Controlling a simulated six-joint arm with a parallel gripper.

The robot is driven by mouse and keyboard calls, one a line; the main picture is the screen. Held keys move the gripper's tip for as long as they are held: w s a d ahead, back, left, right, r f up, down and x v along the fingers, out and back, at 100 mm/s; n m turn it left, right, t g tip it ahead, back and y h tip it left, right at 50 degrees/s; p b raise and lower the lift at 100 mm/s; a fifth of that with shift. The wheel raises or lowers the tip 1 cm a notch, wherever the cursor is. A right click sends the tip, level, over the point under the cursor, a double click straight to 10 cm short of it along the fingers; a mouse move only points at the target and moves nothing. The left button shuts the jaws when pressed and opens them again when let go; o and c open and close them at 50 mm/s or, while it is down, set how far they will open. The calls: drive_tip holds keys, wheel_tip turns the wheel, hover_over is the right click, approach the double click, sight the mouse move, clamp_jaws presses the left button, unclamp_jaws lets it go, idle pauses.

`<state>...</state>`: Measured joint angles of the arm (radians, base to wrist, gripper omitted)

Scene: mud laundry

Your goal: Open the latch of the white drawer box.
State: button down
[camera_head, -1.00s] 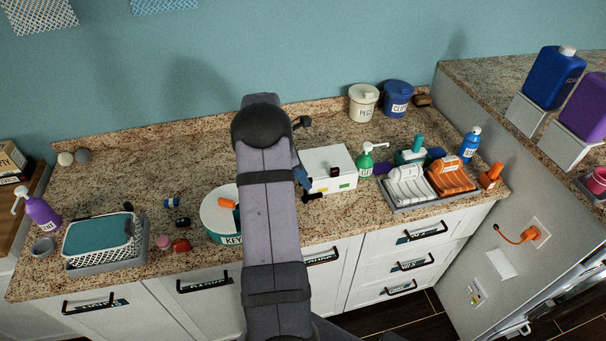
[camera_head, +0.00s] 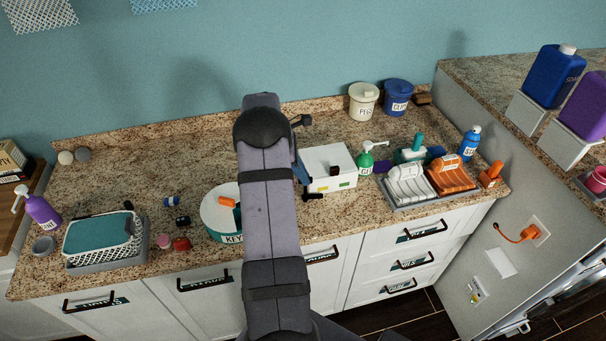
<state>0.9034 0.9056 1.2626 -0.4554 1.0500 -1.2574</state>
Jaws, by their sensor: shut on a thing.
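The white drawer box (camera_head: 325,158) stands on the counter just right of my arm, with small coloured labels on its front. A small dark brown piece, apparently its latch (camera_head: 334,170), shows at the upper front edge. My gripper (camera_head: 312,196) is low at the box's left front corner, mostly hidden by my arm, with only a dark end showing. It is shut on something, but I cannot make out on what. My arm hides the box's left side.
A green pump bottle (camera_head: 365,160) stands close to the box's right. A grey tray (camera_head: 412,206) with white and orange racks is further right. A round teal-sided tin (camera_head: 215,215) stands left of my arm. The counter behind the box is clear.

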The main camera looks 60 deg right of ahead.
drive_tip(key=m+y, duration=0.1)
drive_tip(key=m, duration=0.1)
drive_tip(key=m+g, duration=0.1)
drive_tip(key=m, duration=0.2)
drive_tip(key=shift+d+y, duration=0.2)
drive_tip(key=shift+y, duration=0.2)
drive_tip(key=shift+d+m+y+p, duration=0.1)
drive_tip(key=shift+m+y+p, duration=0.45)
drive_tip(key=shift+m, duration=1.25)
drive_tip(key=shift+m+y, duration=0.35)
drive_tip(key=shift+m, duration=0.35)
drive_tip(key=c, duration=1.8)
unclamp_jaws()
drive_tip(key=shift+n, duration=0.5)
